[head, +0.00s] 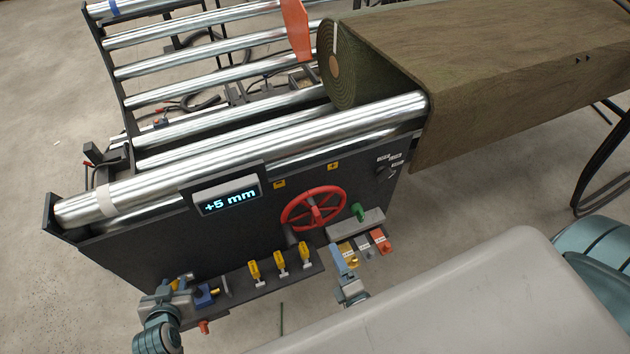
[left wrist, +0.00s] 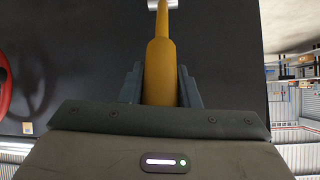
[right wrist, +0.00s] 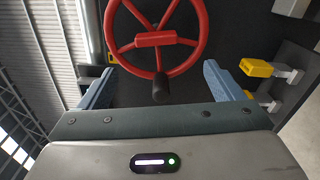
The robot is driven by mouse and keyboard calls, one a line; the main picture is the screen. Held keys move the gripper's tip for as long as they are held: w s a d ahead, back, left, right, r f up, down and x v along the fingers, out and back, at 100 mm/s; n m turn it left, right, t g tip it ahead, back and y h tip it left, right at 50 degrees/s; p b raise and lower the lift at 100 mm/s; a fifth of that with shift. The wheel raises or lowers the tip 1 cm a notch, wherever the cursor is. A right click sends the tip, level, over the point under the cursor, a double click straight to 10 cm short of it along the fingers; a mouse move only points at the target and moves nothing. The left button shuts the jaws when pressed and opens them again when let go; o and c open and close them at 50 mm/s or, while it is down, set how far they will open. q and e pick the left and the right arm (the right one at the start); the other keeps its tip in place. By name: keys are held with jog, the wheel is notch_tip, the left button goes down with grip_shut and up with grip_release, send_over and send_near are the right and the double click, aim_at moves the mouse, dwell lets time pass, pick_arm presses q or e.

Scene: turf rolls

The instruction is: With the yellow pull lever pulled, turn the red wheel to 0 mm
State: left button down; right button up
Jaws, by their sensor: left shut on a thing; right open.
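The red wheel (head: 313,208) is on the dark front panel of the machine, with a dark knob on its rim. The display (head: 228,196) reads +5 mm. My left gripper (head: 207,293) is at the panel's lower left; in the left wrist view it is shut on the yellow pull lever (left wrist: 160,62), a finger on each side of the handle. My right gripper (head: 342,258) is open and empty, just below the wheel. In the right wrist view the wheel (right wrist: 157,38) and its knob (right wrist: 160,88) lie ahead between the spread fingers, apparently not gripped.
Several short yellow levers (head: 280,260) stand on a ledge between my grippers. Rollers (head: 240,158) and a turf roll (head: 345,70) lie above.

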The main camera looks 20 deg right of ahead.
jog(key=shift+s, duration=0.15)
jog(key=s, duration=0.4)
jog(key=shift+s, duration=0.35)
jog(key=shift+a+r, duration=0.1)
jog(key=shift+a, duration=0.15)
dwell(1.8)
jog(key=c, duration=1.1)
jog(key=m, duration=1.8)
send_near(319, 220)
jog(key=w, duration=0.9)
jog(key=shift+w, duration=0.4)
